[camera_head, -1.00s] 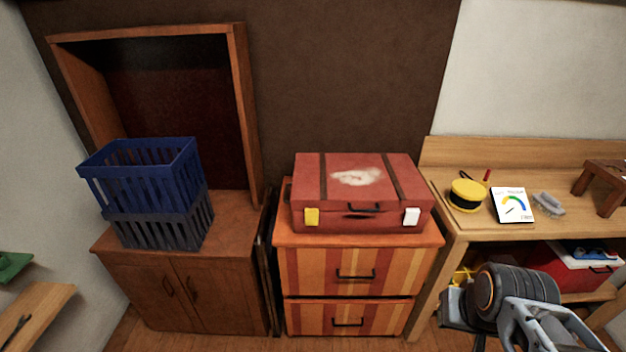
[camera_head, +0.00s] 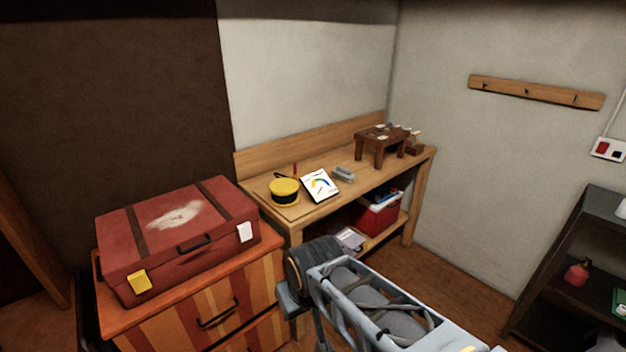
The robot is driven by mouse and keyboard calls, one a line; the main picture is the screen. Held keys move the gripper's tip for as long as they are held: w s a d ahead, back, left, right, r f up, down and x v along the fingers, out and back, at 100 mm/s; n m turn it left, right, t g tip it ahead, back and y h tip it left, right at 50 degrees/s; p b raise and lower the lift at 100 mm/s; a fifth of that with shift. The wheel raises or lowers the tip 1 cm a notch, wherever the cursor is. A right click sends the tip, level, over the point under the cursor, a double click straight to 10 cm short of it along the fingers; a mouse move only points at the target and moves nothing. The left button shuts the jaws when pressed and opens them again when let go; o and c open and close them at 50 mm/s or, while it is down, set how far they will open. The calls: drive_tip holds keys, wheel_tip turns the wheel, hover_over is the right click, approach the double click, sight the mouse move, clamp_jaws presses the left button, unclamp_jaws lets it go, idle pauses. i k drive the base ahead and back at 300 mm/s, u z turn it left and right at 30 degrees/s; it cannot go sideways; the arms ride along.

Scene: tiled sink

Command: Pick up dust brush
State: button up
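A small grey brush (camera_head: 344,174), which looks like the dust brush, lies on top of the wooden workbench (camera_head: 375,187). It is right of the white card with a coloured dial (camera_head: 320,185). My gripper (camera_head: 303,312) is at the lower middle, in front of the bench and well apart from the brush.
A yellow round container (camera_head: 284,191) stands on the bench's left end, and a small brown stool (camera_head: 382,137) at its far end. A red suitcase (camera_head: 180,235) lies on a striped drawer cabinet (camera_head: 215,305). A dark shelf (camera_head: 560,270) stands at right. Floor between bench and shelf is clear.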

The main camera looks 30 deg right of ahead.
sight(340, 173)
drive_tip(key=z, duration=0.5)
drive_tip(key=k, duration=1.2)
drive_tip(key=z, duration=1.3)
drive_tip(key=i, duration=2.65)
drive_tip(key=u, duration=0.8)
drive_tip(key=i, duration=0.85)
drive_tip(key=u, duration=1.5)
drive_tip(key=i, duration=0.5)
drive_tip(key=u, duration=0.3)
